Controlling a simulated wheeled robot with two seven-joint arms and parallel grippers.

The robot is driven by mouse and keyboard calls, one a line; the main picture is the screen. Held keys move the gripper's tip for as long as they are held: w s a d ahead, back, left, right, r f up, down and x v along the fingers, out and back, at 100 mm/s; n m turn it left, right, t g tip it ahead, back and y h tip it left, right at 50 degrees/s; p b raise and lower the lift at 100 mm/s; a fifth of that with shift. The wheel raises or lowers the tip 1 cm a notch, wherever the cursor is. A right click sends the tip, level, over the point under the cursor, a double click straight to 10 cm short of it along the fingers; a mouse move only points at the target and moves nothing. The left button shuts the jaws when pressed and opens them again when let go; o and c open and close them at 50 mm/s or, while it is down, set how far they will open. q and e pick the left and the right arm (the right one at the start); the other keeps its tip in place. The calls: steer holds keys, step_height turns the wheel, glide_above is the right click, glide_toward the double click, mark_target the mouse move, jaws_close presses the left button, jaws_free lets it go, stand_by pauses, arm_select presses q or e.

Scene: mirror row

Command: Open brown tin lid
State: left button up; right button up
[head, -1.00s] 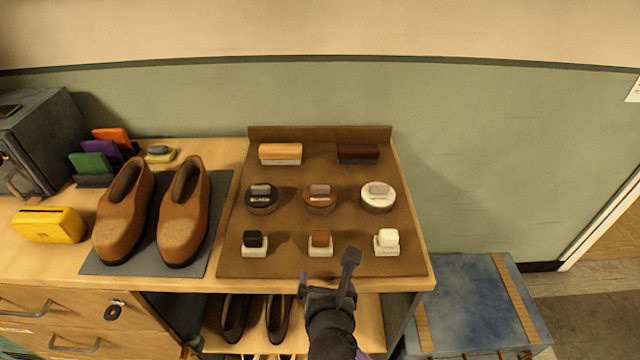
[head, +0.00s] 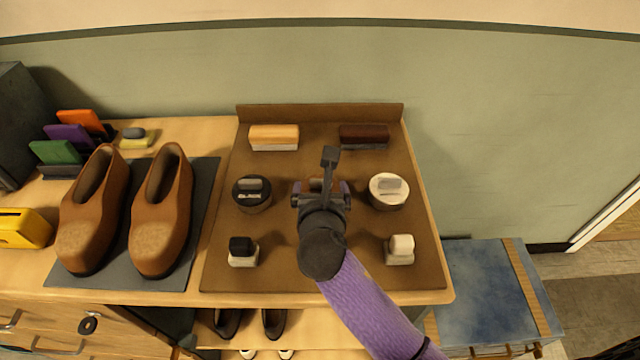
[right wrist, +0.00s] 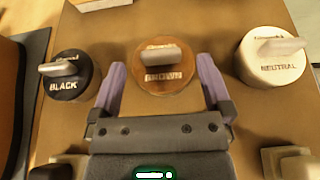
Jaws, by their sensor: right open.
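The brown tin (right wrist: 166,75) stands in the middle of the right wrist view, labelled BROWN, with a grey upright handle (right wrist: 161,54) on its lid. In the head view it is almost wholly hidden behind my right gripper (head: 322,188). In the right wrist view my right gripper (right wrist: 160,82) is open, with its two purple fingers apart at the near left and near right of the tin. I cannot tell whether they touch it. The lid looks seated on the tin. My left gripper is not in view.
The black tin (right wrist: 70,76) stands to the left and the neutral tin (right wrist: 270,56) to the right, both close by. Two brushes, light (head: 274,137) and dark (head: 364,136), lie behind. Small daubers (head: 243,251) (head: 400,249) stand in front. Brown shoes (head: 160,215) stand left of the board.

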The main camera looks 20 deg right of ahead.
mark_target(320, 185)
steer(key=shift+b+x, duration=0.45)
steer(key=shift+x, duration=1.05)
jaws_close()
